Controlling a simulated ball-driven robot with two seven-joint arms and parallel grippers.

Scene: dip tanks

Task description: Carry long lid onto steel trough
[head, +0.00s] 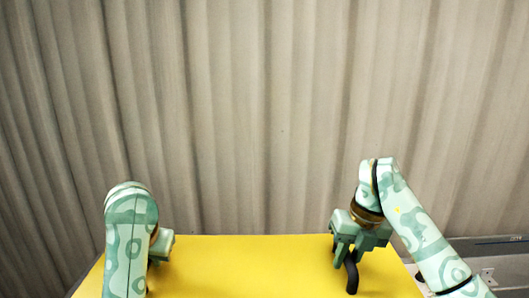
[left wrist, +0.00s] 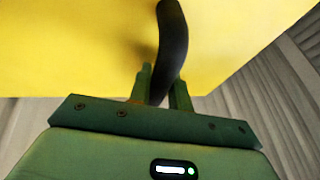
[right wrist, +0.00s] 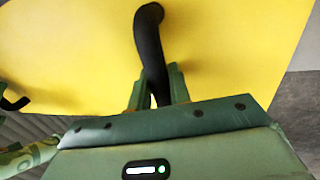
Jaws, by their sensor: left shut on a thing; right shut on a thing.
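The long lid (head: 255,265) is a flat yellow panel across the bottom of the head view; its near part is cut off. It also fills much of the left wrist view (left wrist: 80,45) and the right wrist view (right wrist: 230,50). My left gripper (left wrist: 160,85) is shut on one curved black handle (left wrist: 172,35) of the lid. In the head view my left arm largely hides this grip. My right gripper (right wrist: 157,85) is shut on the other black handle (right wrist: 148,35), which also shows in the head view (head: 351,274). The steel trough is not in view.
A pleated grey-beige curtain (head: 260,110) stands behind the lid across the head view. At the lower right there is a grey ledge or panel (head: 490,250) with a socket-like plate (head: 488,275). No free floor or table shows clearly.

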